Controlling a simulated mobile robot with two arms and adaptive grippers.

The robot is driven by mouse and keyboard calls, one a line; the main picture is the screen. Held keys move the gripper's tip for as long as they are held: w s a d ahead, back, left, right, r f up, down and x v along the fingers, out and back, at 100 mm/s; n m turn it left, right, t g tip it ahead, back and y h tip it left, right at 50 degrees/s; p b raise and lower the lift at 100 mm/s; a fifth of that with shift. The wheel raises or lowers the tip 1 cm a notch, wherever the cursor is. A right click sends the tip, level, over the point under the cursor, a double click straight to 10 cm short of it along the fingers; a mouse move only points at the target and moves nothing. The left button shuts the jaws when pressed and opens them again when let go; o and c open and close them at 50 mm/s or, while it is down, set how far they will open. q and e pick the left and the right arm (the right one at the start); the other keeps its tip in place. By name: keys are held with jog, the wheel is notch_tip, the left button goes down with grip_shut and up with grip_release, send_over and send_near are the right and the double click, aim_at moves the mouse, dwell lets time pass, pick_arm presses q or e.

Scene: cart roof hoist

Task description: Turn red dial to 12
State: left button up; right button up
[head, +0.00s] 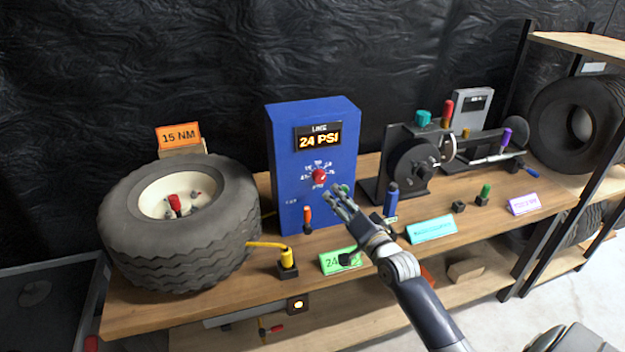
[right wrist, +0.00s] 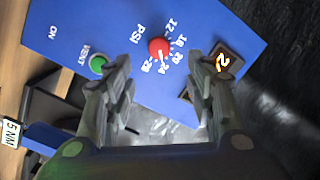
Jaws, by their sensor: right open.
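The red dial (head: 320,176) is on the front of a blue box (head: 288,165). Its display (head: 319,139) reads "LINE 24 PSI". In the right wrist view the red dial (right wrist: 159,47) has printed numbers around it, among them 12, 20, 24 and 28. My right gripper (head: 340,198) is in front of the panel, just right of and below the dial. In the right wrist view its open fingers (right wrist: 164,82) are spread, with the dial beyond their tips and nothing between them. I cannot tell the dial's pointer direction. My left gripper is not in view.
A green button (right wrist: 97,64) marked VENT is beside the dial. A tire (head: 180,240) lies left of the box on the wooden bench (head: 230,305). An orange-handled tool (head: 307,218), a blue-handled one (head: 391,200) and a black machine (head: 410,165) stand near the box.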

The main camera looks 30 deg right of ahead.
aim_at(322, 179)
jog(key=w, duration=0.3)
jog(key=w+d, duration=0.1)
jog(key=w, duration=0.6)
jog(key=shift+d+f, duration=0.1)
jog(key=shift+d, duration=0.05)
jog(key=shift+s, duration=0.1)
jog(key=c, duration=1.1)
